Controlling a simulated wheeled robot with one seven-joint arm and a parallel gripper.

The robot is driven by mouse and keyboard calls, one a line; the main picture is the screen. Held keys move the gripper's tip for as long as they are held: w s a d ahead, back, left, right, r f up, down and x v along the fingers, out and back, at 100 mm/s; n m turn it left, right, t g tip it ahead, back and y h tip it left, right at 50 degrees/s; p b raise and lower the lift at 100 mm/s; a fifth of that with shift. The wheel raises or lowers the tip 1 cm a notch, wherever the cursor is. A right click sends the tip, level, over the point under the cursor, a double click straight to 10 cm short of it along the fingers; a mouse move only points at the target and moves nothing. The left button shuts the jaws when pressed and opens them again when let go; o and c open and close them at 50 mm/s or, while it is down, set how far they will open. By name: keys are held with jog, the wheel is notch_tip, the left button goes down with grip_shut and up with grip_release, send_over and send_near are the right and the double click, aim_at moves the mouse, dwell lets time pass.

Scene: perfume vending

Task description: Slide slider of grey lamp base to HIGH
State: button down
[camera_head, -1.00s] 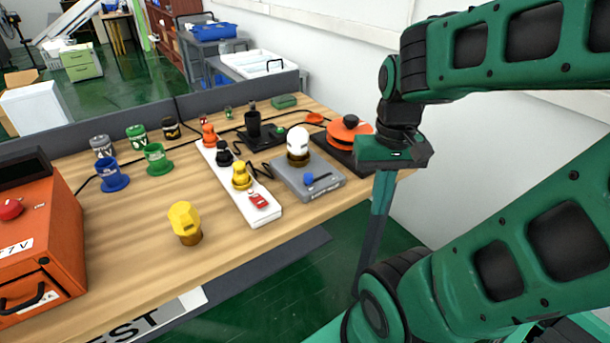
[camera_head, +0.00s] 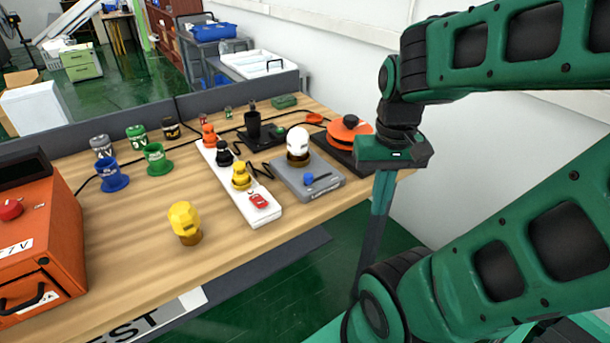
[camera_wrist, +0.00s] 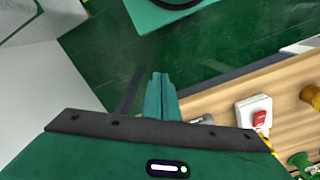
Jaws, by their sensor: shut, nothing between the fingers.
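The grey lamp base (camera_head: 325,188) lies flat near the right front edge of the table, with a white bulb (camera_head: 298,140) in a brown socket on it. Its blue slider knob (camera_head: 308,179) sits at the left end of a short dark slot; the markings are too small to read. My gripper (camera_head: 380,208) is shut and empty, pointing down to the right of the base and apart from it. In the wrist view, the closed fingers (camera_wrist: 160,95) show in the middle; the slider is not visible there.
A white power strip (camera_head: 266,212) with a red switch lies left of the base. An orange round object (camera_head: 350,128) on a black plate stands behind it. A yellow bulb (camera_head: 184,217) stands on the open front tabletop. An orange box (camera_head: 45,245) is far left.

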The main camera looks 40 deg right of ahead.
jog(key=c, duration=2.1)
grip_release()
jog(key=shift+s+r, duration=0.15)
jog(key=shift+s, duration=0.05)
jog(key=o, duration=0.5)
jog(key=shift+w+r, duration=0.15)
jog(key=shift+r, duration=0.35)
jog(key=shift+o, duration=0.2)
notch_tip(320, 180, up, 6)
jog(key=n, duration=0.5)
send_over(308, 174)
notch_tip(308, 174, down, 11)
jog(key=shift+r, duration=0.1)
grip_shut()
